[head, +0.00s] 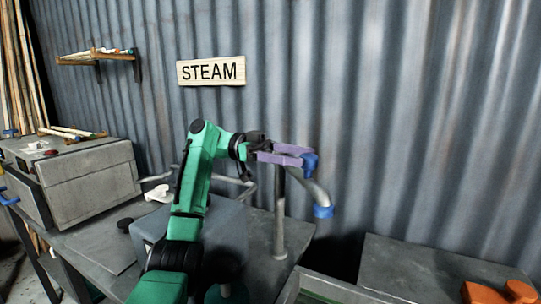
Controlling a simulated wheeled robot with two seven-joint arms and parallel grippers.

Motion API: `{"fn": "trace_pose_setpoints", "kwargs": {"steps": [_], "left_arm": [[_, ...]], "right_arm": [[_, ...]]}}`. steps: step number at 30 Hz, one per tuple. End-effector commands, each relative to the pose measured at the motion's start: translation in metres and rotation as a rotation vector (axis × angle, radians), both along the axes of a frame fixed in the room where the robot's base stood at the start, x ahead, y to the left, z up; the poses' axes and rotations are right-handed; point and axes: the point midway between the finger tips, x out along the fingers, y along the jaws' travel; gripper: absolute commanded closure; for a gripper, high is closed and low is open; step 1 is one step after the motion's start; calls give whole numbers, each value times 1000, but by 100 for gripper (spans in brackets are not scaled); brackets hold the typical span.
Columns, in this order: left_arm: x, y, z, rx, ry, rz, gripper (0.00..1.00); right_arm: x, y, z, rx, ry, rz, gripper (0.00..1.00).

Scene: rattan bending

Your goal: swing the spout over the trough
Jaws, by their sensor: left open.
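The spout (318,192) is a curved grey pipe with a blue collar at its upper end and a blue tip (323,212) pointing down. It stands by an upright grey post (280,220) right of the picture's middle. My left gripper (304,158) reaches in from the left, its purple fingers open and level at the blue upper collar. I cannot tell whether the fingers touch the collar. A grey-rimmed trough (335,287) is partly in view at the bottom edge, below the spout tip. My right gripper is not in view.
A grey box (92,176) stands on the bench at left. A white item (158,193) and a black round piece (125,225) lie near it. Orange pieces (498,293) lie on the grey surface (420,265) at right. A STEAM sign (211,71) hangs on the corrugated wall.

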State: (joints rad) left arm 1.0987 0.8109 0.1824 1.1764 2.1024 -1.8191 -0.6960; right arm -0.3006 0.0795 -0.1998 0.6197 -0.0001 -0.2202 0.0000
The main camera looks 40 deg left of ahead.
Motion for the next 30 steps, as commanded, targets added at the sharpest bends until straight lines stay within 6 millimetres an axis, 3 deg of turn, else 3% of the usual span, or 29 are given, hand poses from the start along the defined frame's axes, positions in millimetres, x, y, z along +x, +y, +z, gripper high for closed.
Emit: {"fn": "trace_pose_setpoints", "kwargs": {"steps": [3, 7, 9, 15, 30], "left_arm": [[-8, 31, 2, -6, -2, 2, 22], [-16, 58, 6, 0, 0, -2, 22], [-15, 60, 9, 14, 7, -14, 22], [-19, 76, 6, 8, 4, -9, 22], [-21, 83, -1, 1, 0, 1, 22]], "right_arm": [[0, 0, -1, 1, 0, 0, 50], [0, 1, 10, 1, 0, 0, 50], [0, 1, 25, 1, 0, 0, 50], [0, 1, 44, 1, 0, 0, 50], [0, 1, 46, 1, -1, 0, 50]]}}
